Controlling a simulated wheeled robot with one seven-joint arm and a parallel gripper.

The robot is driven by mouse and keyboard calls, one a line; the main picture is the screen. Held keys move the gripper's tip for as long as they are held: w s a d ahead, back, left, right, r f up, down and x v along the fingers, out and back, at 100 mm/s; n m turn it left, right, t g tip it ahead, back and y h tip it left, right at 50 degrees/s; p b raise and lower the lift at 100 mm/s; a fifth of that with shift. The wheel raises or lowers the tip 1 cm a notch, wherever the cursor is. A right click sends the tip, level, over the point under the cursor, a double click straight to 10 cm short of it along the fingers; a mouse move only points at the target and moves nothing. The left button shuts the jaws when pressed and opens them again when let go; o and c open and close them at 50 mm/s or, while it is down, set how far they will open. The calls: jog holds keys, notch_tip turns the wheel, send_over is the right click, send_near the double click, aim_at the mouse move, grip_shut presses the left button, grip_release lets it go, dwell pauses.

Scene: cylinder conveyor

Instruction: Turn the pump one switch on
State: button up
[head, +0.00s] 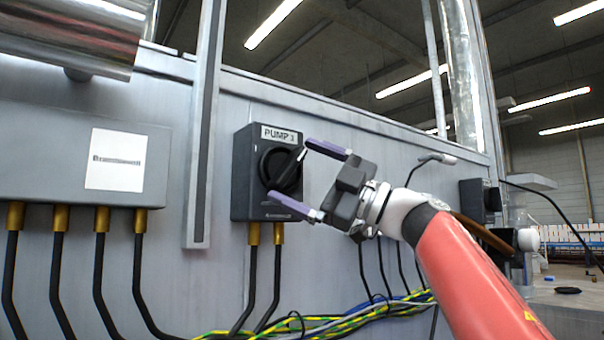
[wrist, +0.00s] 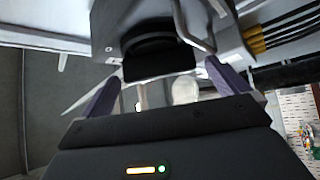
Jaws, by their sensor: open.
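The pump one switch is a dark box (head: 240,180) labelled "PUMP 1" on the grey wall panel. Its round black knob (head: 276,171) has a handle with a pale marker line pointing up and to the right. My gripper (head: 295,178) is open at the right of the knob, one purple finger above and one below. The fingertips reach close to the knob; I cannot tell whether they touch it. In the wrist view the dark switch box (wrist: 140,22) is ahead, and its black knob (wrist: 158,58) lies between the open fingers (wrist: 160,85).
A grey box (head: 60,160) with a white label is left of a vertical metal post (head: 203,130). Black cables (head: 250,285) hang below the switch, with yellow-green wires (head: 340,322) lower down. Another dark switch box (head: 480,200) is farther right.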

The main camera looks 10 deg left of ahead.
jog(key=b+v, duration=0.2)
jog(key=v, duration=0.5)
jog(key=shift+d, duration=0.25)
